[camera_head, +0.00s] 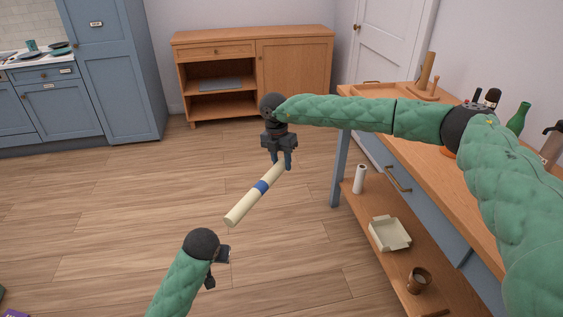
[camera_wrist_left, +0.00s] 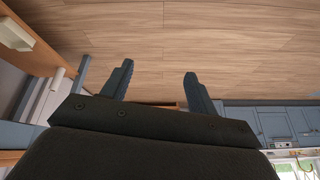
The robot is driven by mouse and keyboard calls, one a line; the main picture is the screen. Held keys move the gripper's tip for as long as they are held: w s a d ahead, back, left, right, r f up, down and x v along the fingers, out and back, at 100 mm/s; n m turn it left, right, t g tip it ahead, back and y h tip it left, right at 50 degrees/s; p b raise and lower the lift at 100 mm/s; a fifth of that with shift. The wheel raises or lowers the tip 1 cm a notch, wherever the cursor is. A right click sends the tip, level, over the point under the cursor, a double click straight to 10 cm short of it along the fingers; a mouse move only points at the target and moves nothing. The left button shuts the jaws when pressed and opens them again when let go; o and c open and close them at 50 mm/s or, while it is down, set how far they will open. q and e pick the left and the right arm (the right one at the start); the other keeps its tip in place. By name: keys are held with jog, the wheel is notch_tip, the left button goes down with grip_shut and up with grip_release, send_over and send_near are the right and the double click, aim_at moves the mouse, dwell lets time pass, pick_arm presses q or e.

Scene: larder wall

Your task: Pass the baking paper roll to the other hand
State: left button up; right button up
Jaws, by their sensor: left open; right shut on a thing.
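The baking paper roll (camera_head: 243,208) is a long cream cylinder with a blue band around its middle. It hangs in the air over the floor, slanting from upper right to lower left in the head view. My right gripper (camera_head: 281,162) points down and is shut on the roll's upper right end. The lower left end is free. My left gripper (camera_head: 220,268) is below that free end in the picture, apart from it, with its fingers spread. In the left wrist view the left gripper (camera_wrist_left: 157,85) is open with nothing between its fingers.
A wooden workbench (camera_head: 410,125) stands at the right. Its lower shelf (camera_head: 372,220) bears a white cylinder (camera_head: 360,179), a cream tray (camera_head: 390,234) and a brown pot (camera_head: 418,280). A wooden sideboard (camera_head: 290,60) and blue cupboards (camera_head: 110,70) stand behind. The floor between is clear.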

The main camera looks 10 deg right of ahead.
pick_arm(q)
jog(key=s+a+f+g+h, duration=0.1)
jog(key=s+f, duration=0.1)
jog(key=s, duration=1.5)
jog(key=s+a+f+g, duration=0.2)
jog(key=s+f, duration=0.1)
jog(key=s, duration=1.4)
jog(key=shift+h, duration=0.4)
jog(key=shift+a, duration=0.1)
